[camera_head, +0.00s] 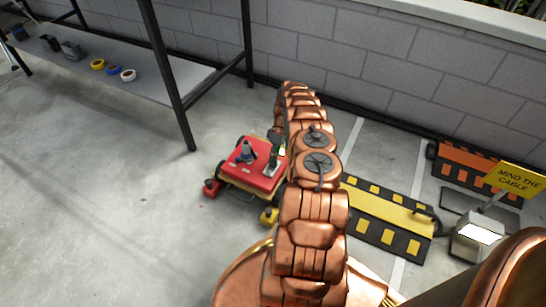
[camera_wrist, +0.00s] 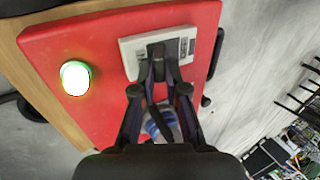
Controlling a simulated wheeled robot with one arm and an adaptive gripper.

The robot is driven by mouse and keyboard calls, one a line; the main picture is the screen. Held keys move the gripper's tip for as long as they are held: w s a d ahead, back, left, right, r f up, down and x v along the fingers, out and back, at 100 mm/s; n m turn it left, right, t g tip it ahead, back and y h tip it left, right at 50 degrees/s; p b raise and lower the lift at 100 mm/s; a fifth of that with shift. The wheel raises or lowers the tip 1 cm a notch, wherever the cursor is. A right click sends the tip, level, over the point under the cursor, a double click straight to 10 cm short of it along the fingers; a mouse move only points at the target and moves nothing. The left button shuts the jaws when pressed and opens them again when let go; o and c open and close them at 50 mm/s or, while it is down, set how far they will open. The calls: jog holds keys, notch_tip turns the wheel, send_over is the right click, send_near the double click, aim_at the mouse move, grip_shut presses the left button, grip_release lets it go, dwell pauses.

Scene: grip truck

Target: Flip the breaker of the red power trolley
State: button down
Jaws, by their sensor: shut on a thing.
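The red power trolley (camera_head: 240,178) stands on the floor left of my copper arm, which hides its right side. In the wrist view its red top (camera_wrist: 75,45) fills much of the picture. A pale breaker box (camera_wrist: 133,58) with a dark lever (camera_wrist: 157,48) is fixed on it. My gripper (camera_wrist: 159,66) reaches over the breaker box, its fingertips together at the lever and shut on it. Its fingertips partly hide the lever, so its exact position is unclear. A round lamp (camera_wrist: 75,77) on the red top glows white-green.
A blue and grey object (camera_wrist: 160,125) shows between my finger links. A yellow-black cable ramp (camera_head: 385,205) lies right of the arm, near a yellow "MIND THE CABLE" sign (camera_head: 520,180). A shelf (camera_head: 150,85) with tape rolls stands at back left. Floor at left is clear.

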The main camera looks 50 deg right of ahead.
jog(key=shift+s+d+f+y, duration=0.2)
jog(key=shift+s+d+y, duration=0.1)
jog(key=shift+s, duration=0.15)
jog(key=c, duration=1.4)
grip_release()
jog(key=shift+c, duration=0.2)
jog(key=shift+o, duration=1.2)
jog(key=shift+w+r, duration=0.1)
jog(key=shift+a, duration=0.1)
jog(key=shift+w+r, duration=0.1)
jog(key=shift+w, duration=0.05)
jog(key=v, duration=0.7)
jog(key=shift+r, duration=0.1)
jog(key=shift+r, duration=0.1)
